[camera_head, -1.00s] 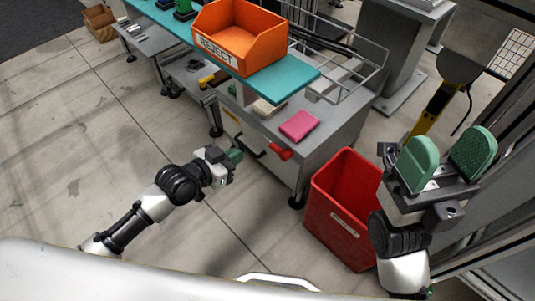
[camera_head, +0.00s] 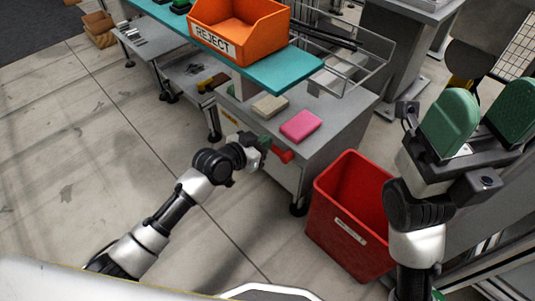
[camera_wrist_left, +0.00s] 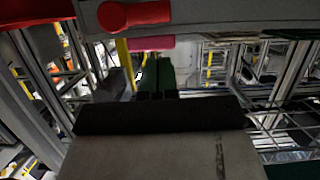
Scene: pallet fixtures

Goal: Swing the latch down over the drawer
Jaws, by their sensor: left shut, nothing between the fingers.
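The red latch (camera_head: 283,154) is on the front of the grey cabinet (camera_head: 335,125), near its top edge. In the left wrist view the latch (camera_wrist_left: 135,14) shows as a red bar with a rounded end, lying roughly level across the picture. My left gripper (camera_head: 265,143) is shut and empty, with its green fingertips close beside the latch's left end. I cannot tell whether they touch it. The green fingers also show in the left wrist view (camera_wrist_left: 156,75), below the latch. The drawer front and its handle are mostly hidden behind my left gripper. My right gripper (camera_head: 482,118) is open and empty at the right.
A pink block (camera_head: 300,125) and a tan block (camera_head: 269,107) lie on the cabinet top. A red bin (camera_head: 345,235) stands right of the cabinet. An orange REJECT bin (camera_head: 238,30) sits on the teal shelf (camera_head: 290,72) above. The floor at left is open.

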